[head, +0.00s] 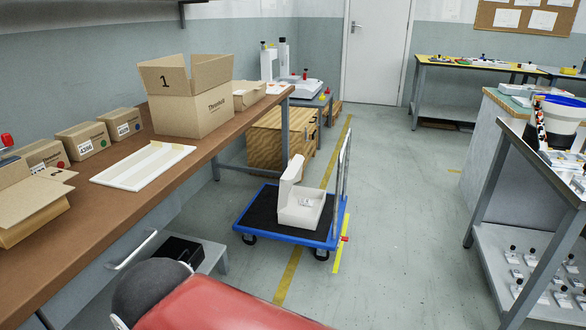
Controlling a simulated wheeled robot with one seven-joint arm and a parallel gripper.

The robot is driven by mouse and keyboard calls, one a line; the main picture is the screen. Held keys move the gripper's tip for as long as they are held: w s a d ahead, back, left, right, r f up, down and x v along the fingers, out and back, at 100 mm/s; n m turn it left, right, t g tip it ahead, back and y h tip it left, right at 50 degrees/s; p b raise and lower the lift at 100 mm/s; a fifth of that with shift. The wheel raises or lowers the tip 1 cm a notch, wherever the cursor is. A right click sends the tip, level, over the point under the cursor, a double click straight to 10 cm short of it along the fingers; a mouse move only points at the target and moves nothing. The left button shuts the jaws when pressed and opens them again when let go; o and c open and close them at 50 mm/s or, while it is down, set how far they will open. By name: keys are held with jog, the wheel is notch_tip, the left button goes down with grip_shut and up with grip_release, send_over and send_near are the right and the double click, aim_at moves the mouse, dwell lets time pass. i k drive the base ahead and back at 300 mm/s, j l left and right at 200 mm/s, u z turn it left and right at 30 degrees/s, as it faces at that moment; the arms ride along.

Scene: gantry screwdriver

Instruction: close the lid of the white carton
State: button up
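The white carton (302,217) sits on the deck of a blue flatbed trolley (268,231) in the middle of the view. Its lid (289,182) stands up, open, along the carton's left side. A small pale item (305,202) lies inside the carton, too small to make out. My gripper is not in view.
The trolley's upright metal handle (342,180) rises just right of the carton. A brown workbench (115,200) with cardboard boxes runs along the left. A metal shelf rack (500,255) stands at the right. The grey floor (400,240) between trolley and rack is clear.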

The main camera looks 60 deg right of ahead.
aim_at(292, 174)
jog(key=l+z, duration=0.1)
jog(key=z, duration=1.8)
jog(key=i+u, duration=0.1)
jog(key=i, duration=0.35)
jog(key=i+l+u, duration=0.1)
jog(key=i, duration=0.4)
jog(key=i+l+u, duration=0.1)
jog(key=i, duration=0.35)
jog(key=i+l+u, duration=0.1)
jog(key=i, duration=0.35)
jog(key=i+l+u, duration=0.1)
jog(key=i, duration=0.35)
jog(key=l, duration=0.1)
